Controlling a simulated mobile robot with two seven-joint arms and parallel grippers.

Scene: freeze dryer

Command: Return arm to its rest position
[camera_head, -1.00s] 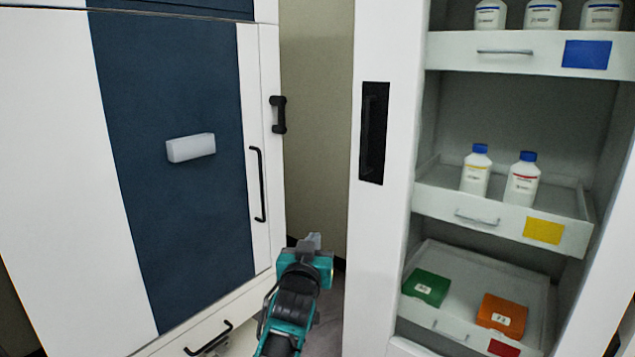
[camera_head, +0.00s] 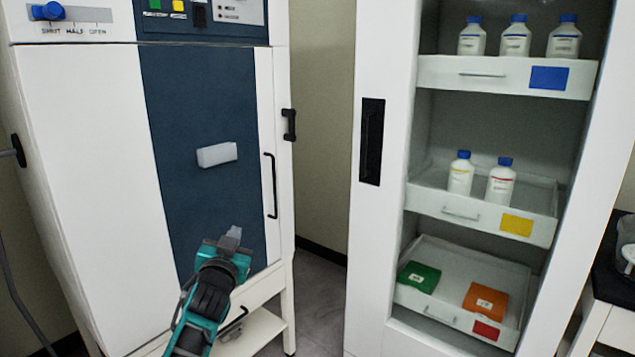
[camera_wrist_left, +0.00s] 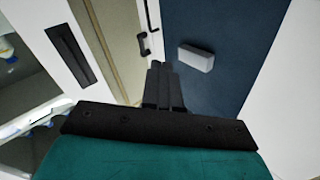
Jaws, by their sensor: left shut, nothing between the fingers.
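My left gripper (camera_head: 232,236) is a teal and black arm end with grey fingers, raised in front of the lower part of the freeze dryer's dark blue door (camera_head: 200,110). Its fingers are shut and empty; they show in the left wrist view (camera_wrist_left: 164,85), pointing toward the gap beside the door. The gripper hides part of the door's lower edge and the drawer below. A pale grey block-like handle (camera_head: 217,154) is on the door above the gripper, apart from it. My right gripper is not in view.
An open white cabinet (camera_head: 385,250) stands at the right, with shelf trays holding white bottles (camera_head: 460,173), a green box (camera_head: 418,277) and an orange box (camera_head: 484,300). A black door handle (camera_head: 271,185) is right of the blue panel. Floor (camera_head: 315,290) shows between the dryer and cabinet.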

